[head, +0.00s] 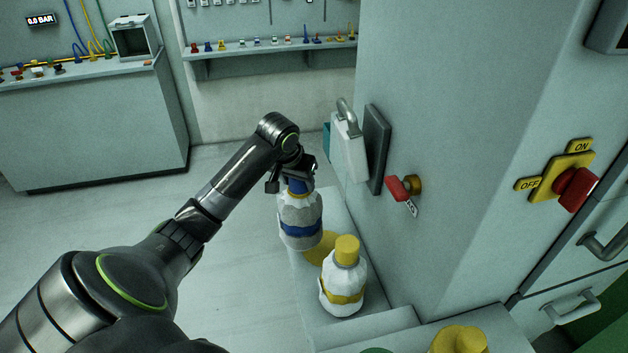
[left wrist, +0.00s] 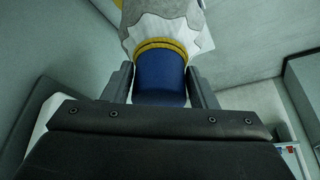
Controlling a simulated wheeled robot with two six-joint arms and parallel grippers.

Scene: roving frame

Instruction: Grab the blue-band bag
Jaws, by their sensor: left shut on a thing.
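The blue-band bag (head: 300,222) is white and grey with a blue band and a blue cap. It is upright at the left edge of the pale ledge in the head view. My left gripper (head: 297,180) comes down from above and is shut on its blue cap. In the left wrist view the blue cap (left wrist: 160,82) sits between the two fingers (left wrist: 160,90), with a yellow ring and the white body beyond. Whether the bag's base touches the ledge is hard to tell. My right gripper is not in view.
A yellow-band bag (head: 342,285) with a yellow cap stands close by on the ledge (head: 315,300), beside a yellow disc (head: 322,248). The wall carries a white padlock-like box (head: 350,150) and a red handle (head: 397,189). Open floor (head: 220,270) lies to the left.

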